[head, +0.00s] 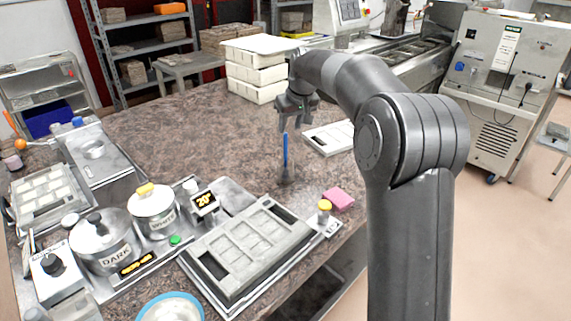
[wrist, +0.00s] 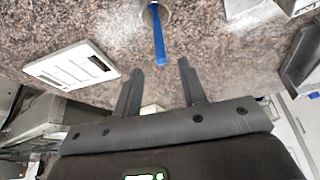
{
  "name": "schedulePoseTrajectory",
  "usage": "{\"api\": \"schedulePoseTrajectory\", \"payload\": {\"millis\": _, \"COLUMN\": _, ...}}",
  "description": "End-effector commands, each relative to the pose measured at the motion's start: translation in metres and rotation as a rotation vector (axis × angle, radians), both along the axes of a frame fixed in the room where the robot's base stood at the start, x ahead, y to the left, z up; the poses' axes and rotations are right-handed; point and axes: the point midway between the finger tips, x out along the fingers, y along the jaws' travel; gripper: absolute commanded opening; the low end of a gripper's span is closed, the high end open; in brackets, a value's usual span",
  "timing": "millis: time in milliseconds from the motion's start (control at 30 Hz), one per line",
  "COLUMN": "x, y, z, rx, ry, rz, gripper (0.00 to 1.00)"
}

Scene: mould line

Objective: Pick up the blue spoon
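The blue spoon (head: 285,150) stands upright in the middle of the stone-patterned counter, with its lower end in a small metal cup (head: 286,176). In the wrist view the blue spoon (wrist: 158,38) points toward my fingers, and the metal cup (wrist: 152,14) is partly cut off at the top edge. My gripper (head: 296,124) is above the spoon's top end in the head view. In the wrist view my gripper (wrist: 158,70) is open and empty, its fingers apart on either side of the spoon's line. The spoon's lower end is hidden.
A white mould tray (head: 328,137) lies right of the spoon. A grey mould (head: 248,250), a pink block (head: 338,199) and two lidded pots, marked DARK (head: 105,245) and WHITE (head: 153,212), stand nearer. White boxes (head: 254,75) are stacked behind. The counter left of the spoon is clear.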

Motion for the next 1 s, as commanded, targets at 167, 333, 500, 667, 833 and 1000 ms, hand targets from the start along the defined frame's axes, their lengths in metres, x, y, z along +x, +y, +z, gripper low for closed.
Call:
{"api": "schedulePoseTrajectory", "payload": {"millis": 167, "x": 0.007, "y": 0.004, "z": -0.025, "rx": -0.001, "ry": 0.004, "rz": 0.0, "gripper": 0.38}}
{"api": "schedulePoseTrajectory", "payload": {"millis": 333, "x": 0.016, "y": 0.008, "z": -0.046, "rx": -0.001, "ry": 0.002, "rz": 0.0, "gripper": 0.38}}
{"api": "schedulePoseTrajectory", "payload": {"millis": 500, "x": 0.019, "y": 0.01, "z": -0.058, "rx": -0.001, "ry": 0.003, "rz": 0.0, "gripper": 0.38}}
{"api": "schedulePoseTrajectory", "payload": {"millis": 667, "x": 0.024, "y": 0.012, "z": -0.081, "rx": -0.001, "ry": 0.004, "rz": -0.001, "gripper": 0.38}}
{"api": "schedulePoseTrajectory", "payload": {"millis": 833, "x": 0.031, "y": 0.016, "z": -0.097, "rx": 0.0, "ry": 0.001, "rz": -0.001, "gripper": 0.38}}
{"api": "schedulePoseTrajectory", "payload": {"millis": 1000, "x": 0.031, "y": 0.015, "z": -0.097, "rx": 0.0, "ry": 0.0, "rz": -0.001, "gripper": 0.38}}
